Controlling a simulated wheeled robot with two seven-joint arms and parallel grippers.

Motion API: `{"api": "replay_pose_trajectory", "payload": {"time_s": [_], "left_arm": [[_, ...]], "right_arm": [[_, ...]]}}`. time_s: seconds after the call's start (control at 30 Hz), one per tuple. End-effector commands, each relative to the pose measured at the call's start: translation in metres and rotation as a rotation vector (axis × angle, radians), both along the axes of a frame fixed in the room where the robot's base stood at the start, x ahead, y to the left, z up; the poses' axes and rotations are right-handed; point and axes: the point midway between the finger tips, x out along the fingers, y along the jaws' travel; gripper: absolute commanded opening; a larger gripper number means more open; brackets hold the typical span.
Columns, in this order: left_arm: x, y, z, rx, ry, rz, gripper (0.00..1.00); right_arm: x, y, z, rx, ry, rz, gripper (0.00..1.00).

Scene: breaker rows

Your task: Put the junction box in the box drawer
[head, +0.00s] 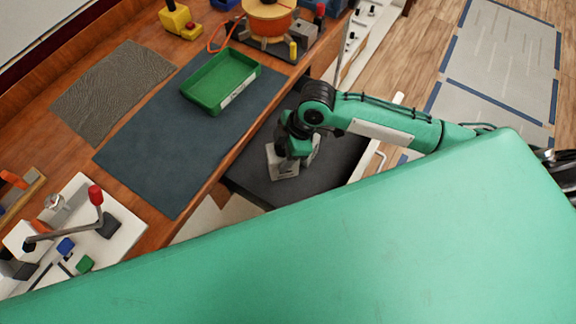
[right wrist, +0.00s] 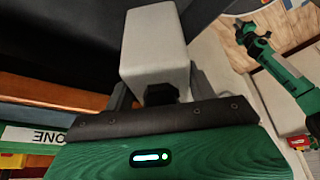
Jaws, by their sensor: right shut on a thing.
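The junction box (head: 281,165) is a pale grey block. In the head view it is at the end of my right gripper (head: 291,153), over the dark inside of an open drawer (head: 335,158). In the right wrist view the junction box (right wrist: 157,52) sits between the two dark fingers of my right gripper (right wrist: 162,92), which is shut on it. I cannot tell whether the box touches the drawer floor. My left gripper is not seen in the head view; a green arm with a dark end (right wrist: 243,32) shows small in the right wrist view, its jaws unclear.
A green tray (head: 216,84) stands on a dark blue mat (head: 150,150) on the wooden bench. A lever panel (head: 88,225) is at left; an orange spool (head: 268,18) is at the back. My large green body part covers the foreground. The drawer has a pale handle (head: 376,165).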

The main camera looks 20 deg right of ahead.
Motion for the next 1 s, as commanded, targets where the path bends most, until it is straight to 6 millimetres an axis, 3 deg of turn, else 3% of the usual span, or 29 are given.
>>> {"api": "replay_pose_trajectory", "payload": {"time_s": [0.2, 0.4, 0.57, 0.8, 1.0], "left_arm": [[-0.001, 0.000, 0.007, 0.000, 0.001, 0.000, 0.20], [-0.001, 0.000, 0.009, 0.000, 0.001, 0.000, 0.20], [-0.001, 0.000, 0.010, 0.000, 0.001, 0.000, 0.20], [-0.001, 0.000, 0.013, 0.000, 0.001, 0.000, 0.20], [-0.001, 0.000, 0.013, 0.000, 0.001, 0.001, 0.20]], "right_arm": [[-0.001, 0.000, -0.057, 0.000, 0.004, -0.003, 0.19], [0.000, 0.000, -0.092, 0.001, 0.002, -0.001, 0.19], [0.000, 0.000, -0.104, 0.001, 0.000, 0.000, 0.19], [0.000, 0.000, -0.135, 0.000, 0.001, -0.001, 0.19], [0.000, 0.000, -0.139, 0.002, -0.002, 0.001, 0.19]]}}
